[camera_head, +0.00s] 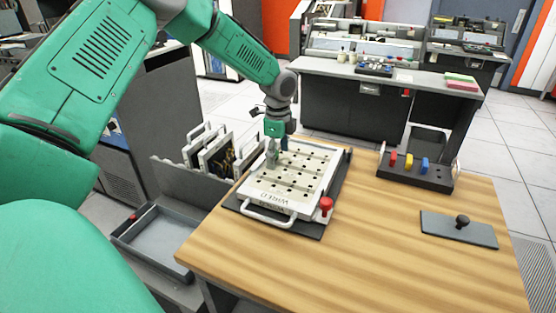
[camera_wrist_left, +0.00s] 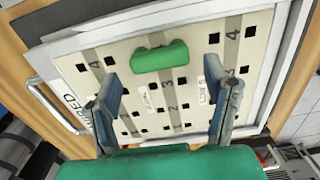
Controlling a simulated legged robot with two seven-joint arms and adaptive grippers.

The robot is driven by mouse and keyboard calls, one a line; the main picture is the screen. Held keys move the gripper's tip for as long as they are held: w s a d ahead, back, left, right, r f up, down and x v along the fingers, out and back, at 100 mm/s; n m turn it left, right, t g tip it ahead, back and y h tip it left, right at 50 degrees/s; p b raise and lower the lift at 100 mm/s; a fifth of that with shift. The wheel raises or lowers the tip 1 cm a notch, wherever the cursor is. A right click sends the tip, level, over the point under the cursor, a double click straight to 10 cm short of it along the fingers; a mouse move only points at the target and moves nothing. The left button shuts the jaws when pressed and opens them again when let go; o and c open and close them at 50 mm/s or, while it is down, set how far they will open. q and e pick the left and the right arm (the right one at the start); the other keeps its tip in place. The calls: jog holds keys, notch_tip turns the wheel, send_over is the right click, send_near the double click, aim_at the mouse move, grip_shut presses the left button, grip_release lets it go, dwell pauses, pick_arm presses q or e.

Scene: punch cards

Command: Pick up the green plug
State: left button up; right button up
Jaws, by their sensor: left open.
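The green plug (camera_wrist_left: 160,56) is a rounded block on the pale board (camera_wrist_left: 60,60) in the wrist view, lying across a grey strip near the top row of square holes. My left gripper (camera_wrist_left: 160,64) is open, with one finger to each side of the plug and clear gaps between them. In the head view, my left gripper (camera_head: 277,155) is low over the far left part of the board (camera_head: 285,190), pointing down. The plug is hard to make out there beside the fingers. My right gripper is not in view.
A red knob (camera_head: 325,205) stands at the board's near right corner, with a white handle (camera_head: 268,216) in front. A black rack (camera_head: 430,177) holds red, yellow and blue plugs. A grey plate with a black knob (camera_head: 462,220) lies at right. The wooden table's front (camera_head: 400,270) is clear.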

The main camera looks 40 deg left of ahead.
pick_arm(q)
jog(key=shift+s+a+f, duration=0.1)
jog(key=shift+a, duration=0.1)
jog(key=c, duration=0.4)
jog(key=shift+a+f, duration=0.25)
jog(key=shift+a, duration=0.55)
jog(key=c, duration=0.6)
jog(key=shift+s+a+f, duration=0.1)
jog(key=shift+a, duration=0.15)
jog(key=shift+d, duration=0.4)
jog(key=shift+r, duration=0.25)
jog(key=shift+w+r, duration=0.2)
jog(key=shift+r, duration=0.15)
notch_tip(320, 180, up, 9)
jog(key=shift+f+p, duration=0.15)
jog(key=shift+p, duration=0.5)
jog(key=shift+r+p, duration=2.65)
jog(key=shift+p, duration=0.1)
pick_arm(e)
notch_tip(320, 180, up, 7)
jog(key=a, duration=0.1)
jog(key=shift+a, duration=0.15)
